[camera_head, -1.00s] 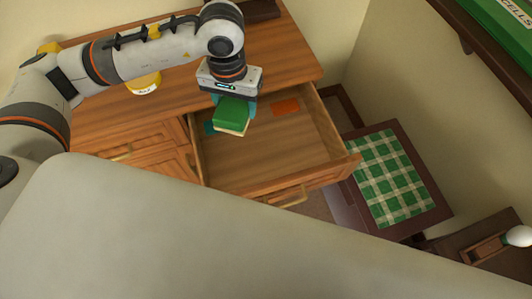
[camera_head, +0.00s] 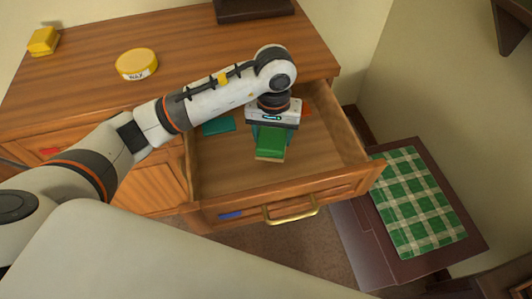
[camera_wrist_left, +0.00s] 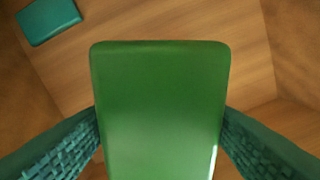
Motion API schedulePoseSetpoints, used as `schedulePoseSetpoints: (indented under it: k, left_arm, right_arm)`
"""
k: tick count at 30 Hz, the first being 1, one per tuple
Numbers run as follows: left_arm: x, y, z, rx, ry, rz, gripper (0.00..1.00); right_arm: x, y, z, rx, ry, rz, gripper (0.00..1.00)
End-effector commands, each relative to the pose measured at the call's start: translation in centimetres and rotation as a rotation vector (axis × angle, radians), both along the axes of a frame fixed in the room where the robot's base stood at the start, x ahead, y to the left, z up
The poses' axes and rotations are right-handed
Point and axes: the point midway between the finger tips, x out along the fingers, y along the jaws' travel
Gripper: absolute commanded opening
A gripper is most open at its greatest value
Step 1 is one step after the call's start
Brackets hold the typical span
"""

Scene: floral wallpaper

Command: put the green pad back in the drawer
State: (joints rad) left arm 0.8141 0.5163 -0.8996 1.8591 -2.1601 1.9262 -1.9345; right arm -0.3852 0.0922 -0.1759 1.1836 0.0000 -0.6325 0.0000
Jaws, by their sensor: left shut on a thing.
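The green pad (camera_head: 271,142), green with a pale underside, is between the fingers of my left gripper (camera_head: 271,133), which is shut on it. In the left wrist view the pad (camera_wrist_left: 160,110) fills the middle, with a finger at each side. The drawer (camera_head: 225,172) is pulled open, and pad and gripper are over its inside. I cannot tell whether the pad touches the drawer floor. A flat teal piece (camera_head: 218,126) lies in the drawer left of the gripper. An orange piece (camera_head: 306,108) shows behind the gripper, partly hidden. My right gripper is not in view.
A yellow wax tin (camera_head: 136,64) and a yellow block (camera_head: 43,41) are on the desk top, with a dark object (camera_head: 253,8) at the back. Right of the drawer stands a dark stool with a green checked cloth (camera_head: 415,205). Free drawer floor lies around the pad.

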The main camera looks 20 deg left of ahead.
Motion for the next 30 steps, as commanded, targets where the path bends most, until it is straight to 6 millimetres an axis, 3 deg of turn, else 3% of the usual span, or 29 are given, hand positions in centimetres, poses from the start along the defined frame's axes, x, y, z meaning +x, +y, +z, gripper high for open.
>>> schedulePoseSetpoints:
  k: [9,16,21,30]
  left_arm:
    - [-0.1,-0.1,-5.4,0.0,0.006,0.005,0.4]
    - [0.0,-0.1,-7.3,-0.001,0.004,0.004,0.4]
    - [0.0,-0.1,-9.8,-0.001,0.005,0.004,0.4]
    - [0.0,0.0,-10.2,0.0,0.001,0.003,0.4]
  right_arm:
    - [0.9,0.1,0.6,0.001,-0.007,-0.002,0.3]
    - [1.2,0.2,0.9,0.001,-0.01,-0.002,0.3]
    - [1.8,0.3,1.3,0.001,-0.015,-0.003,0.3]
    - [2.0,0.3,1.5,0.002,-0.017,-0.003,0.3]
